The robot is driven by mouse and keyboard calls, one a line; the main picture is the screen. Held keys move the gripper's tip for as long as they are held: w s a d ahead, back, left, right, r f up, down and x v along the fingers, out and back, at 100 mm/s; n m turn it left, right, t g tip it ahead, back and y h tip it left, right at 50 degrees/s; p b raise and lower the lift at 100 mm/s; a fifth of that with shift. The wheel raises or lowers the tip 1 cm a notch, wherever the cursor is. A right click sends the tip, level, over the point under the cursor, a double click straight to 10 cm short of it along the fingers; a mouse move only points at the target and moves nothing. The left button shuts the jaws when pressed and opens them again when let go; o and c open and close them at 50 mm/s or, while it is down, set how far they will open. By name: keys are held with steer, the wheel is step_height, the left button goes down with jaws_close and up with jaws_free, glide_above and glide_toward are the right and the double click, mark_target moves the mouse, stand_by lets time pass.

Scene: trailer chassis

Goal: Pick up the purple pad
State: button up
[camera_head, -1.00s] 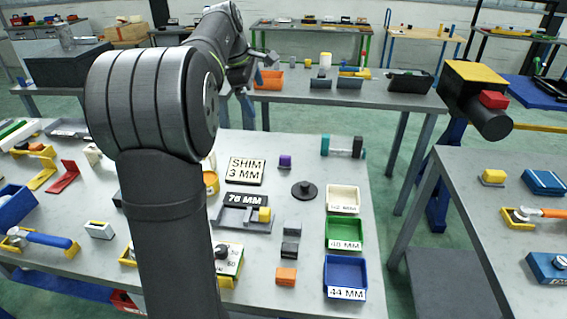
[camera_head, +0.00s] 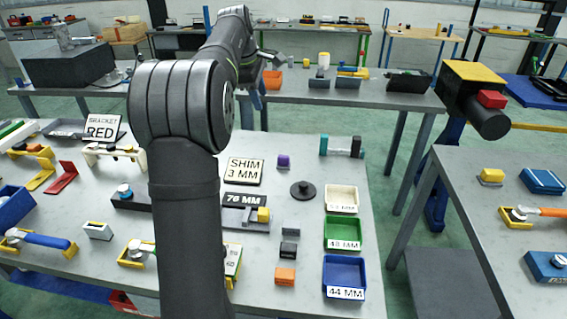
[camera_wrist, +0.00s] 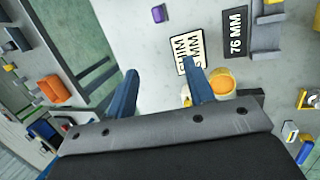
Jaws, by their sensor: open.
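The purple pad (camera_head: 284,160) is a small block standing on the grey table, to the right of the "SHIM 3 MM" sign (camera_head: 244,171). In the wrist view the purple pad (camera_wrist: 158,13) shows near the top edge, beyond the fingers. My gripper (camera_wrist: 162,85) is open and empty, its two blue fingers apart above the table, with the sign and a yellow-orange round container (camera_wrist: 222,84) near the right finger. In the head view my gripper is mostly hidden behind my arm.
White (camera_head: 342,188), green (camera_head: 343,220) and blue (camera_head: 345,263) bins line the right side. A teal-ended cylinder (camera_head: 341,146) lies at the back right. The table around the pad is clear.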

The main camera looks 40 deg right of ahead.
steer(key=w+d+f+y, duration=0.2)
steer(key=d+f+y, duration=0.1)
steer(key=d+f, duration=0.6)
glide_toward(284, 156)
steer(key=shift+g+y, duration=0.3)
steer(key=shift+g, duration=0.1)
steer(key=f, duration=0.2)
steer(key=w+f, duration=0.1)
steer(key=f, duration=0.2)
steer(key=shift+w+d+f, duration=0.1)
steer(key=shift+w+d, duration=0.05)
steer(key=shift+w, duration=0.1)
steer(key=shift+s+d+f, duration=0.1)
steer(key=shift+s+f, duration=0.05)
steer(key=shift+f, duration=1.2)
steer(key=shift+s+f, duration=0.15)
steer(key=shift+f, duration=1.2)
steer(key=shift+c, duration=0.5)
jaws_close()
